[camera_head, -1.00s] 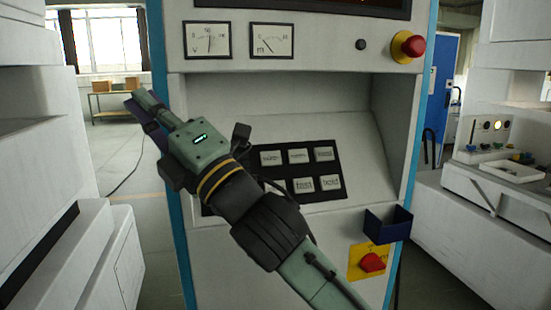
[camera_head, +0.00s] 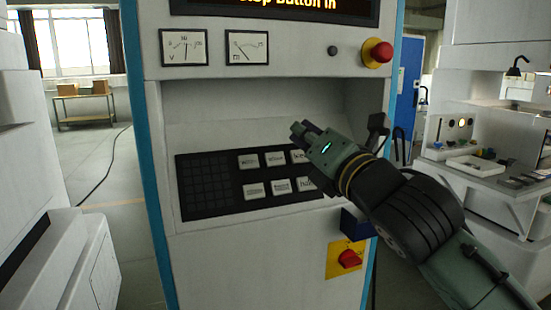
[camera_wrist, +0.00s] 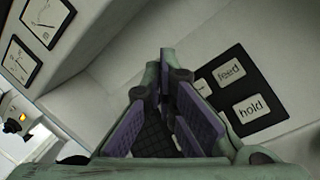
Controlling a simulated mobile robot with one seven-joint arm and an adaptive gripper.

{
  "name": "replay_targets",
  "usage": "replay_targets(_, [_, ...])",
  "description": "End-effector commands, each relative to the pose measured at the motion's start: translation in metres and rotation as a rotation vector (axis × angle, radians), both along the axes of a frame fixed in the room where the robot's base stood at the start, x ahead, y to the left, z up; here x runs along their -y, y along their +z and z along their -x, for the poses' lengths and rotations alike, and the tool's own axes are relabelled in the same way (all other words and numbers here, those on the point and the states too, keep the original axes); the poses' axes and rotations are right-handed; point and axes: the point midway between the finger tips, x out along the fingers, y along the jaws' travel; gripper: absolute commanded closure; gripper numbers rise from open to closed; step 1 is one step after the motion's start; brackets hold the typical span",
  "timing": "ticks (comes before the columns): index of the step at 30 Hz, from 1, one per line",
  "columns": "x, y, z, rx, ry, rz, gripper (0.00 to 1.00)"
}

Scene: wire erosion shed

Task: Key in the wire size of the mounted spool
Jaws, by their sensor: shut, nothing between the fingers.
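The dark key panel (camera_head: 228,207) sits in the recess of the white machine. It has a dark grid (camera_head: 205,184) at its left and white labelled keys (camera_head: 253,191) at its right; my arm covers part of the right keys. In the wrist view the keys "feed" (camera_wrist: 229,72) and "hold" (camera_wrist: 249,108) can be read. The display (camera_head: 285,8) above shows amber text ending "top button in", cut off by the frame. My gripper (camera_head: 298,128) is shut and empty in front of the recess, above the right keys; it also shows in the wrist view (camera_wrist: 166,105). No spool is in view.
Two dial meters (camera_head: 185,47) and a red mushroom button (camera_head: 377,53) are on the face above the recess. A blue bin (camera_head: 354,224) and a red rotary switch (camera_head: 349,259) on a yellow plate are below right. A bench (camera_head: 478,172) stands at the right.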

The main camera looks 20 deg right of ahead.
Motion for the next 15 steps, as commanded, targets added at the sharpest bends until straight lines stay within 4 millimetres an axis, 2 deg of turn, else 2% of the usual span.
replay_targets(10, [-0.001,-0.002,-0.002,0.0,0.002,-0.002,1.0])
replay_targets(15, [-0.002,-0.013,-0.014,0.0,0.003,-0.002,1.0])
